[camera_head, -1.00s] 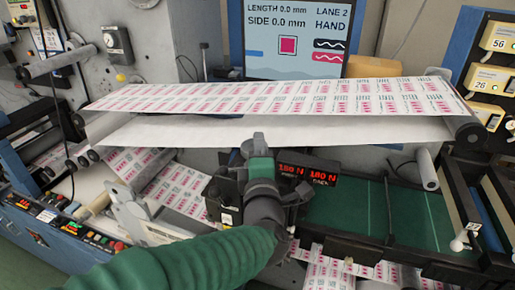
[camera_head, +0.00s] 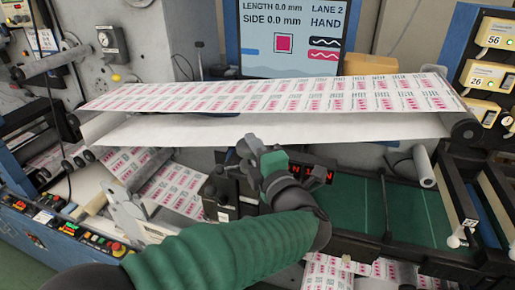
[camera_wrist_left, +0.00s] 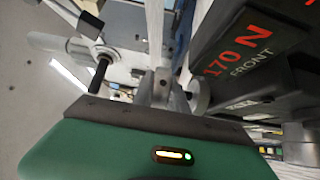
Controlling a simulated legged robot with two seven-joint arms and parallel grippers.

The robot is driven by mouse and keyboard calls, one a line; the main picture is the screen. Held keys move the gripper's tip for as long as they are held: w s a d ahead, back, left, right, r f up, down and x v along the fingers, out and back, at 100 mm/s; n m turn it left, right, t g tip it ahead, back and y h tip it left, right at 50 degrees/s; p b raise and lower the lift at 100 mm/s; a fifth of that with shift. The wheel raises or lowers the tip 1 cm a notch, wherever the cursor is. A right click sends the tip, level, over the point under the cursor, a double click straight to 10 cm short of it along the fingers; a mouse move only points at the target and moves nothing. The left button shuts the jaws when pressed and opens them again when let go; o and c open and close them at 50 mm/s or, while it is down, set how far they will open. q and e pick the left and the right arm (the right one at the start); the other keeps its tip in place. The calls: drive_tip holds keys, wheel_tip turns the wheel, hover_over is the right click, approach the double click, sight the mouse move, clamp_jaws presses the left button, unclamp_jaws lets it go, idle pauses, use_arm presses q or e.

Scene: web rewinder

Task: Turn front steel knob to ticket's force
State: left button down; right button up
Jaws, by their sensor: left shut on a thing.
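My left gripper (camera_head: 247,148) reaches in from the left below the printed web. It is shut on the front steel knob, which it mostly hides in the head view. In the left wrist view a round steel part of the knob (camera_wrist_left: 198,92) shows beside the finger (camera_wrist_left: 160,86). In the head view the readout (camera_head: 318,172) is partly covered by my gripper. My right gripper is not in view.
The printed label web (camera_head: 280,95) spans the machine above my gripper. A screen (camera_head: 290,35) behind shows LANE 2, HAND. A paper sheet (camera_head: 44,40) hangs at the upper left, its text unreadable. A green bed (camera_head: 410,210) lies to the right.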

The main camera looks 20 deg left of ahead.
use_arm(q)
drive_tip(key=shift+a+f+n+g+y, duration=0.1)
drive_tip(key=shift+a+n+g+y, duration=0.1)
drive_tip(key=shift+n+g+y, duration=0.3)
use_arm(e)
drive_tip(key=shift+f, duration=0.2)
use_arm(q)
drive_tip(key=c, duration=1.5)
unclamp_jaws()
drive_tip(key=shift+a, duration=0.1)
drive_tip(key=shift+o, duration=0.9)
drive_tip(key=shift+s+a, duration=0.1)
drive_tip(key=shift+a, duration=0.25)
drive_tip(key=b+v, duration=0.7)
drive_tip(key=v, duration=0.9)
drive_tip(key=shift+s+d, duration=0.3)
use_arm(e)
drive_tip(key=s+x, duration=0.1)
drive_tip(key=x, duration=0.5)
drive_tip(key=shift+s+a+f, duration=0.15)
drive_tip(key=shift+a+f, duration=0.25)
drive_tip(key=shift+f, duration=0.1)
